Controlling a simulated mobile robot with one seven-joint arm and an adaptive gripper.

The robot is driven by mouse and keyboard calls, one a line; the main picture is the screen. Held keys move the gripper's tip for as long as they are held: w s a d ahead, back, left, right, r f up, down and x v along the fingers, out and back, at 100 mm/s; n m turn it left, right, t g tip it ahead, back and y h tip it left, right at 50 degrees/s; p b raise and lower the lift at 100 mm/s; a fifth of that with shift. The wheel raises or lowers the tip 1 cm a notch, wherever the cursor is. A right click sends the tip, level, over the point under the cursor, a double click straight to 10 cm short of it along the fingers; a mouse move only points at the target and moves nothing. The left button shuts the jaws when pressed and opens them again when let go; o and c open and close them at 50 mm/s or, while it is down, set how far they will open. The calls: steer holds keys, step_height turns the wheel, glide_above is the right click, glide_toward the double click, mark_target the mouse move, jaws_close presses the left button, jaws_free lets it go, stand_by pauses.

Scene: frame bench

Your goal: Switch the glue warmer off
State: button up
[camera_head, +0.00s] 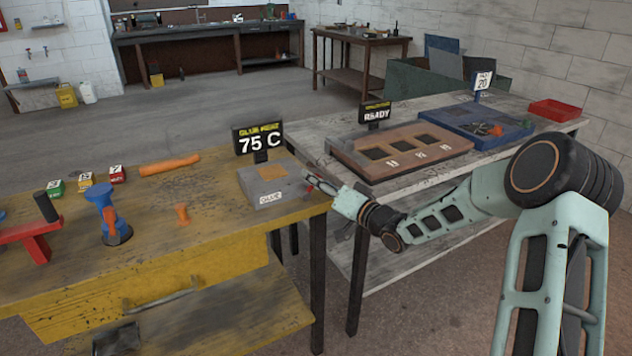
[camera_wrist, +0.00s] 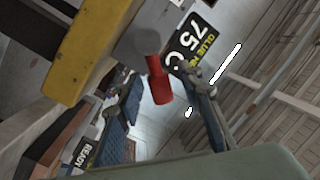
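The glue warmer (camera_head: 268,190) is a grey box with an orange patch on top and a "GLUE" label, at the right end of the yellow bench. Its sign (camera_head: 258,139) reads "GLUE HEAT 75 C". My gripper (camera_head: 318,182) is at the warmer's right side. In the wrist view a red switch lever (camera_wrist: 157,80) sticks out from the grey box (camera_wrist: 150,30). My gripper's fingers (camera_wrist: 163,92) are open, one on each side of the lever, with visible gaps. In the head view the lever is small and partly covered by my gripper.
The yellow bench (camera_head: 230,232) also holds an orange cylinder (camera_head: 170,165), a blue tool (camera_head: 107,215) and a red stand (camera_head: 32,240). A grey bench to the right carries a brown tray (camera_head: 350,158) with a "READY" sign (camera_head: 375,115) and a blue tray (camera_head: 455,120).

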jaws_close()
